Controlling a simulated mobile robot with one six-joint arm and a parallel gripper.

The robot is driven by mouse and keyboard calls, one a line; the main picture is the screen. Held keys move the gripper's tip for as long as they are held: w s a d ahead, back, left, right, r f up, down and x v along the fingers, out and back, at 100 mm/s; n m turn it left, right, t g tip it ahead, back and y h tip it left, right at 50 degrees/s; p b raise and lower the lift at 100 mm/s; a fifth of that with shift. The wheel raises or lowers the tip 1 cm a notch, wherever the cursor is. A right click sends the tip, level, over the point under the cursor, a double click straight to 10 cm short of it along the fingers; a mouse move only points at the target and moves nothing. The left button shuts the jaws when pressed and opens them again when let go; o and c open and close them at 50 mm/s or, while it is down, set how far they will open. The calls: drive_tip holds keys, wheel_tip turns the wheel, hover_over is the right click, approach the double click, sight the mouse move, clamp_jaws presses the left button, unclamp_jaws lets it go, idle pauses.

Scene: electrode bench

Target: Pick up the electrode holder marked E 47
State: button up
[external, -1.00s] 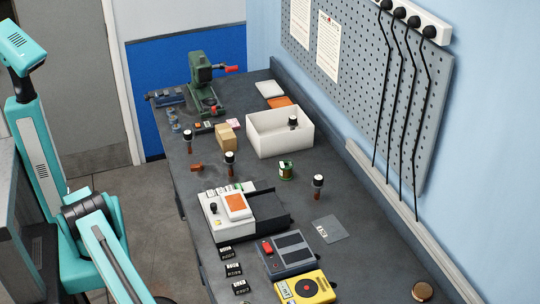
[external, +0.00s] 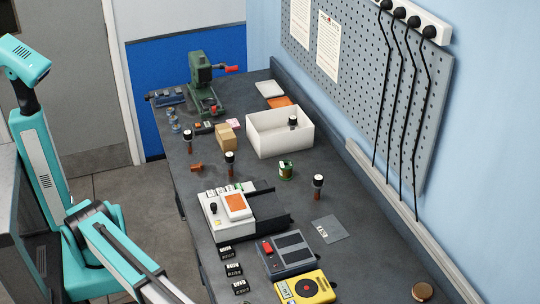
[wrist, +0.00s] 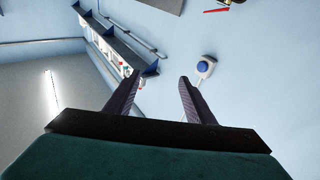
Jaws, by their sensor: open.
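Several dark electrode holders with black-and-white tops stand upright on the bench. One (external: 188,141) is at the left edge, one (external: 230,163) is near the middle, one (external: 318,186) is at the right, and one (external: 293,122) is in the white bin. Their markings are too small to read, so I cannot tell which is E 47. My gripper (wrist: 157,85) is open and empty in the wrist view, pointing at the wall and ceiling, with no holder in sight. The external view shows only my arm at the left, beside the bench, not the fingers.
The white bin (external: 262,137) stands at the back, near a green press (external: 202,80). A white device with an orange screen (external: 236,205), a grey meter (external: 288,255) and a yellow meter (external: 302,289) fill the front. Black cables (external: 399,110) hang along the pegboard. Bare bench lies around the right holder.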

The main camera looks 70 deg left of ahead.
drive_tip(key=w+a+r+n+t+y, duration=0.1)
drive_tip(key=w+a+r+n+t, duration=0.1)
drive_tip(key=w+a+r, duration=0.4)
drive_tip(key=w+a+r+n+t+y, duration=0.15)
drive_tip(key=w+a, duration=0.25)
drive_tip(key=w, duration=0.4)
drive_tip(key=w+a+f+n+g+p, duration=0.1)
drive_tip(key=w+a+f+n, duration=0.3)
drive_tip(key=w+a, duration=0.35)
drive_tip(key=w+a+f+n+y+p, duration=0.1)
drive_tip(key=w+a+f+n, duration=0.25)
drive_tip(key=w+a, duration=0.45)
drive_tip(key=w+a+f+n+g+p, duration=0.1)
drive_tip(key=w+a+f+n, duration=0.4)
drive_tip(key=a, duration=0.4)
drive_tip(key=n+g+p, duration=0.1)
drive_tip(key=n+p, duration=0.4)
drive_tip(key=n, duration=1.6)
hover_over(321, 178)
wheel_tip(321, 178, down, 9)
drive_tip(key=shift+f, duration=0.2)
drive_tip(key=shift+a, duration=0.1)
